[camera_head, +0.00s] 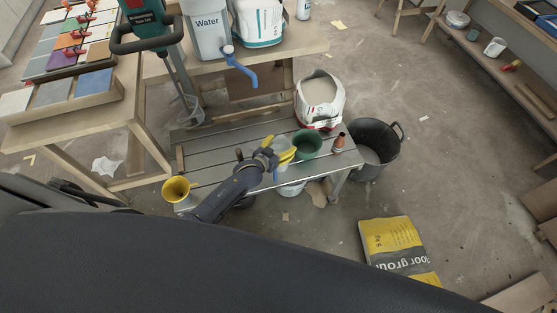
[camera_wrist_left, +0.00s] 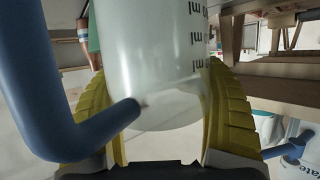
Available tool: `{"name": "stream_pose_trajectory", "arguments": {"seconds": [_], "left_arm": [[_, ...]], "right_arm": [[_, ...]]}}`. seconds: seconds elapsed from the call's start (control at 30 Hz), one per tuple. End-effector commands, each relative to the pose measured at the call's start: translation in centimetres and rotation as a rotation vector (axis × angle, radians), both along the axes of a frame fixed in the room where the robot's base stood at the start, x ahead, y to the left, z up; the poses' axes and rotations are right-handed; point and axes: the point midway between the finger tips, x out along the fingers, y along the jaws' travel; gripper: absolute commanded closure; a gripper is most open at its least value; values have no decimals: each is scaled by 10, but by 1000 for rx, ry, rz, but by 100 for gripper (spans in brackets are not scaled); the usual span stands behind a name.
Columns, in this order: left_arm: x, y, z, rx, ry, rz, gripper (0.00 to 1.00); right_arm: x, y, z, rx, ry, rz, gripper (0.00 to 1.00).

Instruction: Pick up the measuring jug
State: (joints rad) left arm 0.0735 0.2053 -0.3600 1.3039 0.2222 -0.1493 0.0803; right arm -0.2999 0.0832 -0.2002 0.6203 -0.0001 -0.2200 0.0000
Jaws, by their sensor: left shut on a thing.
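The measuring jug (camera_head: 281,144) is a pale translucent vessel at the low slatted bench, beside a green bucket (camera_head: 307,144). My left gripper (camera_head: 282,148) has its yellow fingers on both sides of it and is shut on it. In the left wrist view the jug (camera_wrist_left: 150,50) fills the space between the yellow fingers, with dark ml marks on its wall and a thick blue handle (camera_wrist_left: 35,75) on the left. I cannot tell whether its base touches the bench. My right gripper is not in view.
A black bucket (camera_head: 382,157) and a grout bag (camera_head: 398,246) are on the floor. A water container (camera_head: 206,35) stands behind.

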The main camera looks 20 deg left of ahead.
Motion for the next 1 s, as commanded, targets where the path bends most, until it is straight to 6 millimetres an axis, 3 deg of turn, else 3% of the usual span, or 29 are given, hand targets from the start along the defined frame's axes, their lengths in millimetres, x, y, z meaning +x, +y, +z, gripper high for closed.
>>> {"name": "stream_pose_trajectory", "arguments": {"seconds": [0.2,0.67,1.0], "left_arm": [[0,0,0,0,-1,0,73],[0,0,5,0,-1,0,73],[0,0,25,-1,-2,0,73]], "right_arm": [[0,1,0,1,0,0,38],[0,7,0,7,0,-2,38],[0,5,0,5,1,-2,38]]}}
